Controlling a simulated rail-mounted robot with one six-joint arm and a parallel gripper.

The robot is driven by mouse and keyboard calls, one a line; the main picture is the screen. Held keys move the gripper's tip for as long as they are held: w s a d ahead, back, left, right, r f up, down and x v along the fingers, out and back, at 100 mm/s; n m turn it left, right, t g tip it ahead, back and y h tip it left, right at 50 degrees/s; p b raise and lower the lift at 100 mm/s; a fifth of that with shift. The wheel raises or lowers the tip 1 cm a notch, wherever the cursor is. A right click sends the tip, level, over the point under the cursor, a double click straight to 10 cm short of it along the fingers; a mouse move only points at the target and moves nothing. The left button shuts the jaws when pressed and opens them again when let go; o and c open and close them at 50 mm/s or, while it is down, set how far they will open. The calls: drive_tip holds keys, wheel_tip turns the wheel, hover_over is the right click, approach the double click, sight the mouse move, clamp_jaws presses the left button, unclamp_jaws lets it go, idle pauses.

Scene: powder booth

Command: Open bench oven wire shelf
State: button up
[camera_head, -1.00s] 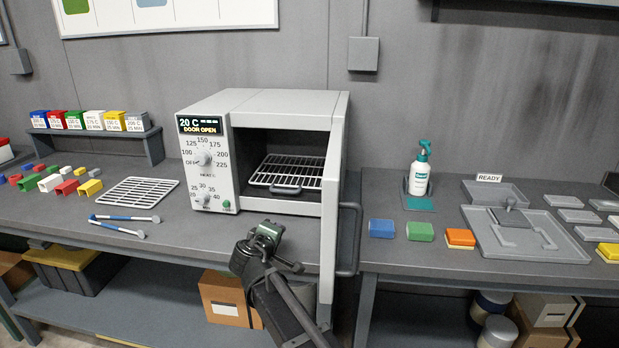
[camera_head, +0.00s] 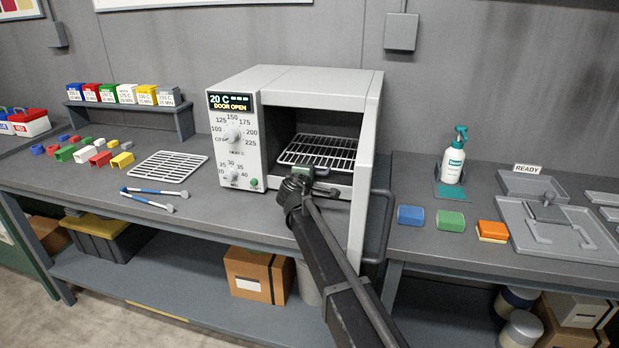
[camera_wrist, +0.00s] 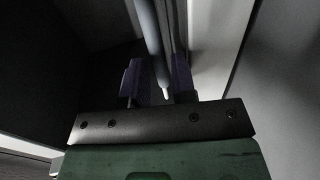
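The bench oven (camera_head: 232,150) stands on the bench with its door (camera_head: 364,170) swung open on the right, and its display reads "DOOR OPEN". The wire shelf (camera_head: 318,150) lies inside the chamber. Its front handle is largely hidden behind my gripper (camera_head: 303,174), which is at the chamber's front opening. In the wrist view, the two fingers of my gripper (camera_wrist: 157,82) stand apart. A light grey bar (camera_wrist: 150,35) runs between them, perhaps the shelf handle. I cannot tell whether the fingers touch it.
A spare wire rack (camera_head: 167,167) and blue-handled tools (camera_head: 150,195) lie left of the oven. Blue (camera_head: 410,215), green (camera_head: 450,220) and orange (camera_head: 492,231) blocks lie to the right, near a spray bottle (camera_head: 454,160). The open door stands close beside my arm.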

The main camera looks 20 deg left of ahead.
drive_tip(key=shift+w, duration=0.35)
clamp_jaws()
drive_tip(key=shift+s, duration=0.1)
